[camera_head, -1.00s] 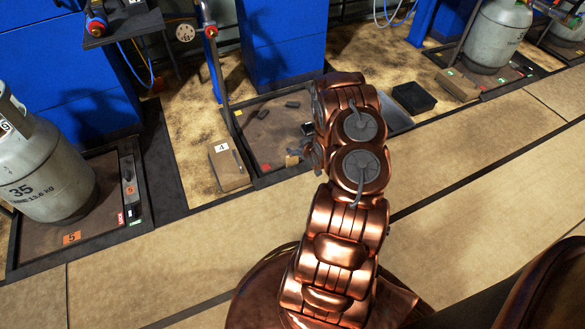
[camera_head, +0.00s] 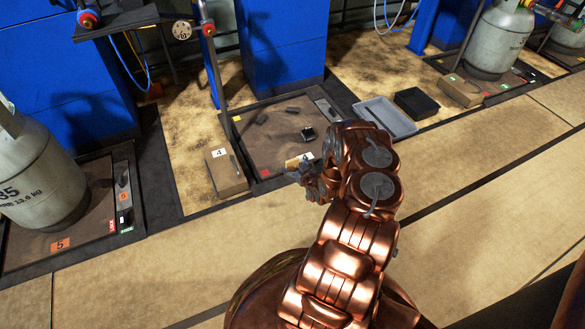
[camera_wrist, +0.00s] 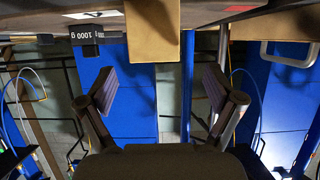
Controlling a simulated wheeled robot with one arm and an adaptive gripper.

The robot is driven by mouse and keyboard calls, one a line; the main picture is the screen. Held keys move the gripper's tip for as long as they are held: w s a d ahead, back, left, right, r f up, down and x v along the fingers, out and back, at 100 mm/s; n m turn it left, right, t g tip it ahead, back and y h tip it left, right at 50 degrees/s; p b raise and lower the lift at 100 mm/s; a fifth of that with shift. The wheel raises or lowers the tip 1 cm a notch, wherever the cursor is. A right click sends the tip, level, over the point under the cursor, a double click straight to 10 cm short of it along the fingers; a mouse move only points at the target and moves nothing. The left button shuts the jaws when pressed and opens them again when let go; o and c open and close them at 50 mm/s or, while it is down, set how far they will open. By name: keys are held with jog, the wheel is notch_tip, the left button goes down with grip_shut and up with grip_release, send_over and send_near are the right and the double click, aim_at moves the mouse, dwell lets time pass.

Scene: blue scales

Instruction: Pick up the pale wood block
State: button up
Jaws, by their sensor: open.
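The pale wood block (camera_head: 300,161) sits at the front edge of the dark scale platform (camera_head: 255,145) in the head view, partly hidden behind my gripper. In the wrist view the pale wood block (camera_wrist: 153,32) shows large at the top centre, with a shadow on its face. My gripper (camera_head: 306,176) is in front of the block in the head view. In the wrist view my gripper (camera_wrist: 163,86) is open, its two fingers spread wide. Nothing is held between them, and the block shows beyond the fingertips.
A black weight (camera_head: 309,134) stands on the platform, beyond the block. A brown box (camera_head: 226,172) marked 4 is left of the platform. A grey tray (camera_head: 385,118) and a black tray (camera_head: 416,103) are to the right. A gas cylinder (camera_head: 40,175) stands at left.

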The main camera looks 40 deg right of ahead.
aim_at(292, 160)
jog(key=shift+w+d+f+b, duration=0.25)
jog(key=shift+w+d+b, duration=0.15)
jog(key=shift+w+b, duration=0.15)
jog(key=shift+w+d+f+b, duration=0.25)
jog(key=shift+w+d+b, duration=0.15)
jog(key=shift+w, duration=0.25)
jog(key=shift+w+d+f, duration=0.2)
jog(key=shift+w+f, duration=0.1)
jog(key=shift+w, duration=0.35)
jog(key=shift+w+d, duration=0.1)
jog(key=shift+w, duration=0.15)
jog(key=shift+c, duration=0.3)
jog(key=c, duration=1.1)
jog(key=shift+r, duration=0.15)
